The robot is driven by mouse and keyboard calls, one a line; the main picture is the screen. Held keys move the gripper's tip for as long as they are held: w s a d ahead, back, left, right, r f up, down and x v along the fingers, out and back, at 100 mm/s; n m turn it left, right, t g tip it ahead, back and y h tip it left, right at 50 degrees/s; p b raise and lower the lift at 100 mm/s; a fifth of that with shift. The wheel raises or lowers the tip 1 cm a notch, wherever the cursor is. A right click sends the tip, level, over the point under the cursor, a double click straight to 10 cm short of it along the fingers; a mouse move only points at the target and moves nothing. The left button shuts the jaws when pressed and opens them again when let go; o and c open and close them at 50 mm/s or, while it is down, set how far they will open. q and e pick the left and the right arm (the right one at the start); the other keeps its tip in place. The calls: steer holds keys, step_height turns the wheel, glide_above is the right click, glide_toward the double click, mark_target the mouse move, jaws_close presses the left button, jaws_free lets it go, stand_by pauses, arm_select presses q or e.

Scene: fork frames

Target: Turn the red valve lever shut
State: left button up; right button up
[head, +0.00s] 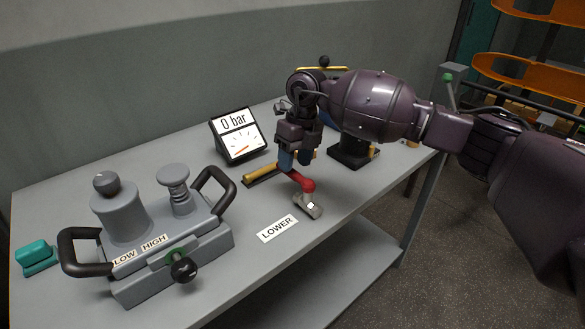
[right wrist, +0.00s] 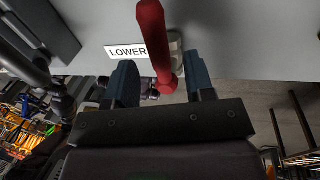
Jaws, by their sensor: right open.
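The red valve lever (head: 303,182) sits on a small metal valve body (head: 309,206) near the front edge of the grey table. My right gripper (head: 294,163) points down over the lever's far end, with its blue fingers apart. In the right wrist view the red lever (right wrist: 155,40) reaches in between the two open fingers (right wrist: 162,82). I cannot tell whether a finger touches it. Part of the lever's end is hidden by a finger in the head view. My left gripper is not in view.
A LOWER label (head: 277,228) lies beside the valve. A gauge (head: 240,137) reading 0 bar stands behind. A grey pump-like device (head: 190,232) with black handles is at left. A black-based device (head: 352,153) stands behind my right arm.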

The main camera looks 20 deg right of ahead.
steer(key=shift+a+f, duration=0.25)
steer(key=shift+f, duration=0.9)
steer(key=shift+s, duration=0.1)
steer(key=shift+c, duration=0.2)
jaws_close()
